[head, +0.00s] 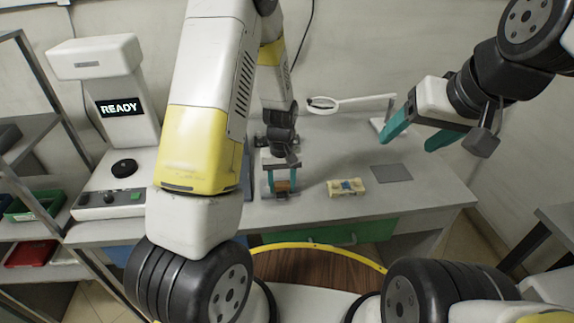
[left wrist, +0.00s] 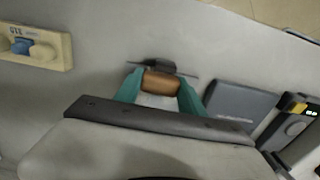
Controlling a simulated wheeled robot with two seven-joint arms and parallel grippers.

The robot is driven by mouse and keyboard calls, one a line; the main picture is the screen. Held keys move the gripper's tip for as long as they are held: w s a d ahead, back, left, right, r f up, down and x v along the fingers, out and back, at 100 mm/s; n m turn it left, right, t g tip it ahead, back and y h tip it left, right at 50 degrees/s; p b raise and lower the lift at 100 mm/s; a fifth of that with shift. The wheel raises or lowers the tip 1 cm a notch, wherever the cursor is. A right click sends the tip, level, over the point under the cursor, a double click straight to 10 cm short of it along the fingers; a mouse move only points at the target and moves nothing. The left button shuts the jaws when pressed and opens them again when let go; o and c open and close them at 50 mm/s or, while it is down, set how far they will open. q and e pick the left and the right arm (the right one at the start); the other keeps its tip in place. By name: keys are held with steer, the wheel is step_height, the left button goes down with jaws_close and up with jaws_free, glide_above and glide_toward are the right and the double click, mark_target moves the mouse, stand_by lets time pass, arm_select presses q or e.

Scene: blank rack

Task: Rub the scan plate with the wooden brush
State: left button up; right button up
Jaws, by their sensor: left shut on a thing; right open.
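My left gripper (head: 281,186) is shut on the wooden brush (head: 282,186), low over the table near its front edge. In the left wrist view the brush's brown wooden body (left wrist: 161,83) sits between the teal fingers (left wrist: 160,92), with a dark part beyond it. Whether the brush touches the table is unclear. A flat dark grey square plate (head: 392,173) lies to the right on the table. A machine with a READY screen (head: 120,107) and a black disc (head: 124,168) stands at the left. No label shows which is the scan plate. My right gripper (head: 416,133) is open and empty above the table's right side.
A beige block with a blue middle (head: 346,187) lies between the brush and the grey plate. A ring-headed lamp or magnifier (head: 323,104) stands behind. A blue-grey flat box (left wrist: 240,104) lies beside the left gripper. Shelves with bins (head: 35,205) stand at far left.

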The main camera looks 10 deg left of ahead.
mark_target(282, 178)
arm_select(q)
steer(key=shift+w+d, duration=0.15)
steer(key=shift+d, duration=0.3)
steer(key=shift+w+a, duration=0.25)
steer(key=shift+w, duration=0.6)
steer(key=shift+w+a, duration=0.25)
steer(key=shift+w, duration=0.6)
steer(key=shift+w+a, duration=0.25)
steer(key=shift+w, duration=0.6)
steer(key=shift+w+a, duration=0.25)
steer(key=shift+w, duration=0.55)
steer(key=shift+w+d, duration=0.2)
steer(key=shift+d, duration=0.5)
steer(key=shift+s+d, duration=0.3)
steer(key=shift+s, duration=0.8)
steer(key=shift+s+d, duration=0.35)
steer(key=shift+s, duration=0.8)
steer(key=shift+s+d, duration=0.3)
steer(key=shift+s, duration=0.8)
steer(key=shift+r, duration=0.1)
steer(key=shift+r, duration=2.95)
